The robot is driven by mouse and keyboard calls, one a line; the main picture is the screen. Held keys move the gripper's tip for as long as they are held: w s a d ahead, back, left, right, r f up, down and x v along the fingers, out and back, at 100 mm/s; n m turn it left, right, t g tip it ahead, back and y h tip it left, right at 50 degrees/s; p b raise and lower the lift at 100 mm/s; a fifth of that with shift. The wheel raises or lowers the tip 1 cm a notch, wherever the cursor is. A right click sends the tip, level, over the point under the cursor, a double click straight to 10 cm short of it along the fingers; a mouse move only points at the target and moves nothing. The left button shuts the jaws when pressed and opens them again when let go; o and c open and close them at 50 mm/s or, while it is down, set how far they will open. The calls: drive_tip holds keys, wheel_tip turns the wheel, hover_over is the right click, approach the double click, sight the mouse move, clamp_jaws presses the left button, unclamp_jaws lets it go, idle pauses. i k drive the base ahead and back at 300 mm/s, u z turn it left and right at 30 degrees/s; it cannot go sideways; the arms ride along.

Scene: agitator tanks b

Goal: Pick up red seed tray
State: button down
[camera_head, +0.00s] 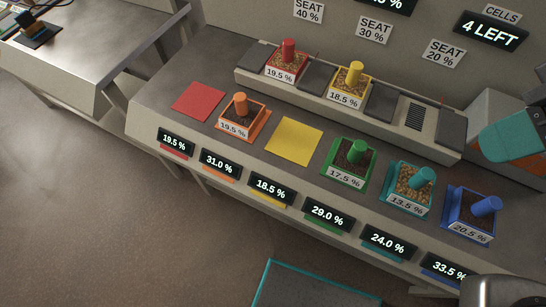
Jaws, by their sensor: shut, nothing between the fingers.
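The red seed tray (287,64) stands upright on the raised ledge at the back of the bench, towards its left end. It has a red upright knob, brownish contents and a front label reading 19.5 %. Dark flat plates lie on either side of it. A bare red square (199,102) lies on the bench in front and to the left. My gripper is not in view. A grey rounded part at the bottom right corner looks like my arm.
A yellow tray (350,88) shares the ledge (240,77). Orange (242,121), green (352,165), teal (408,190) and blue (470,217) trays stand along the bench. The yellow square (294,141) is bare. Another table (90,50) is at the left.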

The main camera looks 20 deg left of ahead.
sight(287, 64)
drive_tip(key=z, duration=2.8)
drive_tip(key=k, duration=2)
drive_tip(key=u, duration=2.55)
drive_tip(key=i, duration=0.5)
drive_tip(key=u, duration=0.05)
